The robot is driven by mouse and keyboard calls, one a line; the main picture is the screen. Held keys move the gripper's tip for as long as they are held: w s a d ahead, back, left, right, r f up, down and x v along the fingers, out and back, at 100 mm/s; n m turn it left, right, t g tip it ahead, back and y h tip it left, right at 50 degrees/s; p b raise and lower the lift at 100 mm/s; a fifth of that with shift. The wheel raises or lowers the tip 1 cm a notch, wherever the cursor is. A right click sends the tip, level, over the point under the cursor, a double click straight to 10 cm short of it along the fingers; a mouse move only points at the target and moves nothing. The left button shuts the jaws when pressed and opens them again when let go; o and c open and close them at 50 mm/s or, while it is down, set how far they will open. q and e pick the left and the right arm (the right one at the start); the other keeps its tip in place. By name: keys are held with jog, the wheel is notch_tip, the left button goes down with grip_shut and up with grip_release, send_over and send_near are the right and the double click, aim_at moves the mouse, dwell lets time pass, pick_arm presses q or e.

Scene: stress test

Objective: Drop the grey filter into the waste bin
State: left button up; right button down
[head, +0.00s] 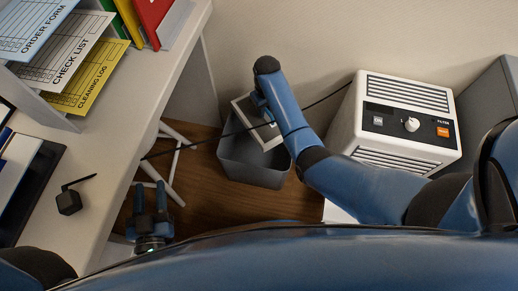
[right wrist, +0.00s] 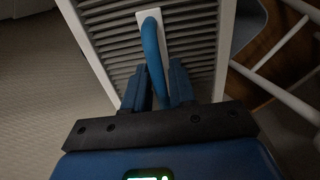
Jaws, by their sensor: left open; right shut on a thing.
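The grey filter (head: 243,109) is a slatted grey panel in a white frame with a blue handle (right wrist: 153,55). My right gripper (head: 264,106) is shut on that handle; its fingers also show in the right wrist view (right wrist: 158,88). The filter is tilted over the opening of the grey waste bin (head: 252,170), which stands on the wooden floor. My arm hides part of the filter, and I cannot tell whether its lower edge is inside the rim. My left gripper (head: 150,190) is open and empty, low beside the desk.
A white machine (head: 400,125) with a knob and an orange button stands right of the bin. A dark cable runs across the bin area. The desk (head: 120,125) on the left carries papers, folders and a small black object (head: 69,202). White legs (head: 177,160) stand beside the bin.

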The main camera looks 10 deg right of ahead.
jog(key=shift+f+b, duration=2.85)
jog(key=shift+b, duration=0.5)
jog(key=c, duration=0.8)
grip_release()
jog(key=shift+c, duration=0.2)
notch_tip(320, 180, up, 9)
jog(key=p, duration=0.4)
jog(key=shift+r, duration=0.1)
jog(key=shift+r+p, duration=0.5)
jog(key=shift+r, duration=0.35)
